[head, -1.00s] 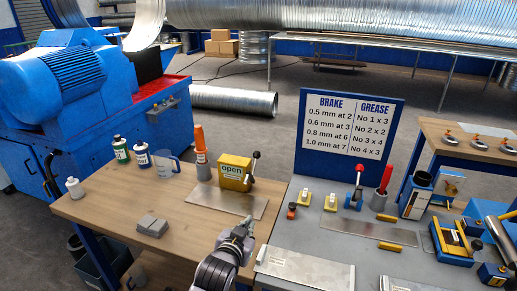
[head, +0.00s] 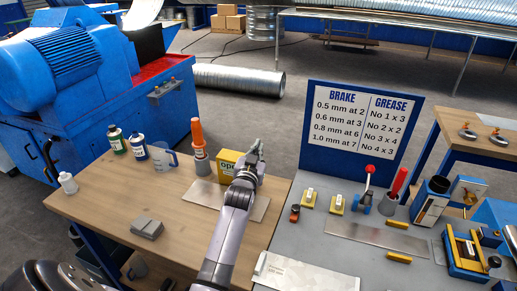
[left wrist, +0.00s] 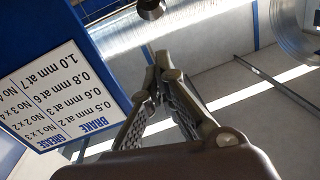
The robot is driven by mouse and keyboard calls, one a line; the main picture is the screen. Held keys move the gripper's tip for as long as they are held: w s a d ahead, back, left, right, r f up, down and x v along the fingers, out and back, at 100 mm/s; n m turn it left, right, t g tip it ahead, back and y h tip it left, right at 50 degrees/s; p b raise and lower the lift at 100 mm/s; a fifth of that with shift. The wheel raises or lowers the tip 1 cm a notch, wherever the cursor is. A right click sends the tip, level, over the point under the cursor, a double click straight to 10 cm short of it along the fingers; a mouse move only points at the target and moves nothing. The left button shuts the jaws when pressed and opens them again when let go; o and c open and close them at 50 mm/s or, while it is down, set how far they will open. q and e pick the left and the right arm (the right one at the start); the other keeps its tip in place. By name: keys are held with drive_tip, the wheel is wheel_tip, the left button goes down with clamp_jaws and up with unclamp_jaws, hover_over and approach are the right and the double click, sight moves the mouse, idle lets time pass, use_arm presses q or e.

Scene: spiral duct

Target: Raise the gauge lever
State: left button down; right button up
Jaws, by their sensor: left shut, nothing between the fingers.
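The yellow gauge box (head: 228,162) with the word "open" on it stands at the back of the wooden bench, partly hidden behind my left gripper. Its lever is hidden by the gripper in the head view. My left gripper (head: 258,150) is shut and empty, raised in front of the box's right side. In the left wrist view its fingertips (left wrist: 165,66) meet. A dark round knob (left wrist: 150,9) shows just beyond them at the top edge, apart from them; it may be the lever's end. My right gripper is not in view.
A metal plate (head: 206,194) lies under and before the box. An orange-topped stack (head: 199,145), jug and bottles stand to its left. A grey block (head: 147,228) lies nearer. The blue BRAKE/GREASE board (head: 366,125) stands right, behind the grey bench.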

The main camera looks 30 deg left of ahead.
use_arm(q)
drive_tip(key=shift+g, duration=0.7)
drive_tip(key=w+f, duration=0.1)
drive_tip(key=w+a+f+p, duration=0.1)
drive_tip(key=w+f, duration=0.1)
drive_tip(key=shift+w+a+f+p, duration=0.1)
drive_tip(key=shift+w+a+p, duration=0.2)
drive_tip(key=shift+a+p, duration=0.1)
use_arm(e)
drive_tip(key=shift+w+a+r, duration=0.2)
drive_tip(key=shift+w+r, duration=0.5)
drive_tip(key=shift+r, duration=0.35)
